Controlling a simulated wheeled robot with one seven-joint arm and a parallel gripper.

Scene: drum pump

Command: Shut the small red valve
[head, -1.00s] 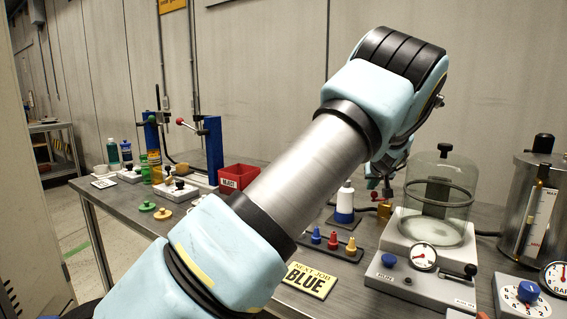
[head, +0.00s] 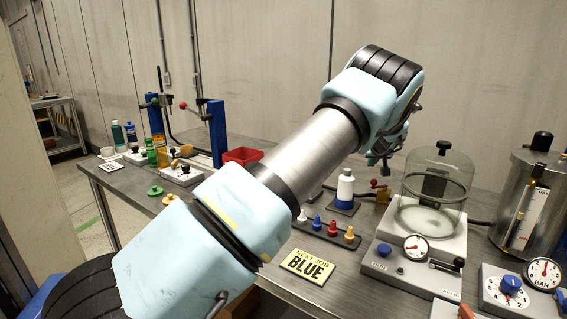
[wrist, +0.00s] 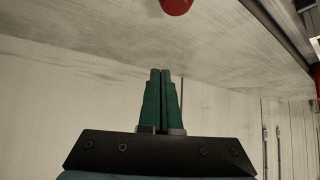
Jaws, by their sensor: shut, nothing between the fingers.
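A small red knob (head: 374,183) sits beside a brass block (head: 383,195) at the back of the table, left of the glass bell jar; it looks like the small red valve. My gripper (head: 383,168) shows small and dark just above and slightly right of the knob, apart from it as far as I can tell. In the wrist view the two green fingers (wrist: 160,72) are together with nothing between them. A rounded red thing (wrist: 176,5) is cut off by the top edge there; I cannot tell for sure if it is the same knob.
The glass bell jar (head: 437,190) on its grey base stands close right of my gripper. A white bottle (head: 345,187) with a blue base stands to the left. Several coloured pegs (head: 333,228) and a yellow BLUE sign (head: 307,266) lie in front. A metal tank (head: 530,200) stands far right.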

